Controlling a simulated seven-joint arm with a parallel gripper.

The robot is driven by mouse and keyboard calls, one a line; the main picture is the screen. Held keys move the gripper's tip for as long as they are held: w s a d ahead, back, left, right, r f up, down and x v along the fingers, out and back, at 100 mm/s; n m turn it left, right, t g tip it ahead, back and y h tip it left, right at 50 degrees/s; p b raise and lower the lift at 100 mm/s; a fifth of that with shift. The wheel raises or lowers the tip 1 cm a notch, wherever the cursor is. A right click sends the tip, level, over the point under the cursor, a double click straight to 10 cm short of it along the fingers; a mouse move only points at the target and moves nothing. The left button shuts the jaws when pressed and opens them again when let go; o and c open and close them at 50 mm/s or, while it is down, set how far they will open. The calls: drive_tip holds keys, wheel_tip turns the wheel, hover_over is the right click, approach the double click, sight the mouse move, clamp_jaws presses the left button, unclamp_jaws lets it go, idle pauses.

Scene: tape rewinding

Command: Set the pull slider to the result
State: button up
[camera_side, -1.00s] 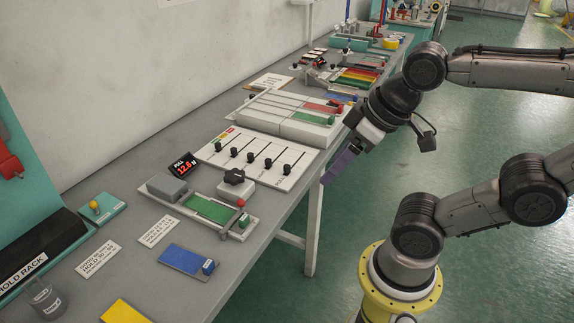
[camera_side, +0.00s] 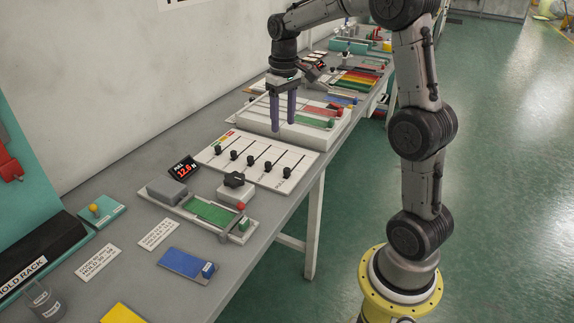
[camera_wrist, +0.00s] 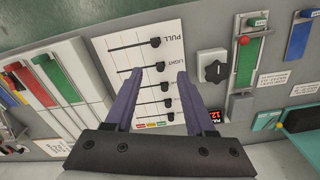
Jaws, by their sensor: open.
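The white slider panel (camera_side: 215,153) lies on the bench with several black-knobbed sliders. In the wrist view, the pull slider's knob (camera_wrist: 156,42) is in the topmost row, at the right end of its slot beside the label PULL. In the side view this knob (camera_side: 287,172) is at the panel's near right. The small black display (camera_side: 183,169) reads PULL and about 12.6 N in red.
A black dial on a white box (camera_side: 234,188) and a green-tape fixture (camera_side: 208,210) stand in front of the panel. A raised white block with red and green strips (camera_side: 265,122) lies behind it. Blue and yellow pads lie farther forward.

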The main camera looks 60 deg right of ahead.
sight(287, 168)
drive_tip(key=f, duration=1)
drive_tip(key=d+f, duration=0.1)
drive_tip(key=f, duration=0.4)
drive_tip(key=shift+s+f, duration=0.15)
drive_tip(key=shift+s, duration=0.1)
drive_tip(key=shift+c, duration=0.2)
clamp_jaws()
drive_tip(key=shift+d, duration=0.1)
idle(0.6)
